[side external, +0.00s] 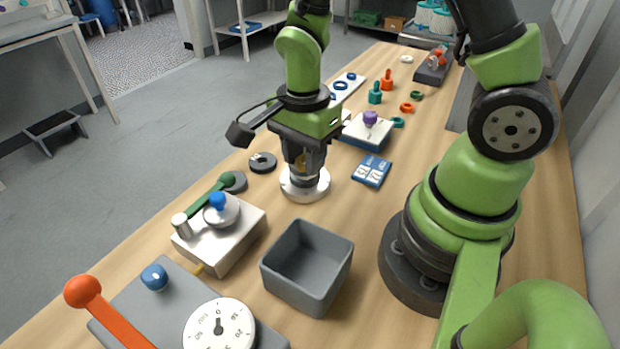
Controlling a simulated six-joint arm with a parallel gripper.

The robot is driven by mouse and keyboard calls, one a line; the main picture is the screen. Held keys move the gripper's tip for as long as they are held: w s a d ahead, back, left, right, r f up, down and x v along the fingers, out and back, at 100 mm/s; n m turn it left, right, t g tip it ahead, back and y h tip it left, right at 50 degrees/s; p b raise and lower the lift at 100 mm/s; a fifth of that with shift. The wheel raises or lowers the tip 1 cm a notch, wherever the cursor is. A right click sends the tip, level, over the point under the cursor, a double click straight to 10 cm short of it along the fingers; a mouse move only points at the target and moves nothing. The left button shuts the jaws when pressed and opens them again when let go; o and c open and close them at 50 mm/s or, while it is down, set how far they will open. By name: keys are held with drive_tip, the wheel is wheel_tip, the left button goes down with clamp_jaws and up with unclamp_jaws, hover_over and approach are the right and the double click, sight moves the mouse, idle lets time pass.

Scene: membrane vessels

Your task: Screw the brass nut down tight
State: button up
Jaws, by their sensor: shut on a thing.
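My gripper (304,170) points straight down over a round silver-white vessel base (303,190) on the wooden table. Its jaws are shut on the brass nut (299,163), of which only a small gold-coloured patch shows between the dark fingers. The nut is above the middle of the round base. The fingers hide most of it, so I cannot tell how closely it sits against the parts below.
A grey open bin (335,262) stands in front of the base. A white box with a blue knob (217,201) is at left front. A blue card (372,171) and a white block with a purple knob (370,118) lie right and behind. A black ring (262,162) is close left.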

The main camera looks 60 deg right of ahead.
drive_tip(key=w+d+r+m, duration=0.1)
drive_tip(key=d, duration=0.1)
drive_tip(key=w+d+r+m, duration=0.1)
drive_tip(key=d, duration=0.1)
drive_tip(key=w+d+r+m, duration=0.1)
drive_tip(key=w, duration=0.1)
drive_tip(key=shift+d+r, duration=0.3)
drive_tip(key=shift+d, duration=0.1)
drive_tip(key=shift+f, duration=3)
drive_tip(key=o, duration=1)
drive_tip(key=shift+r, duration=0.15)
wheel_tip(320, 180, up, 10)
drive_tip(key=shift+f, duration=0.2)
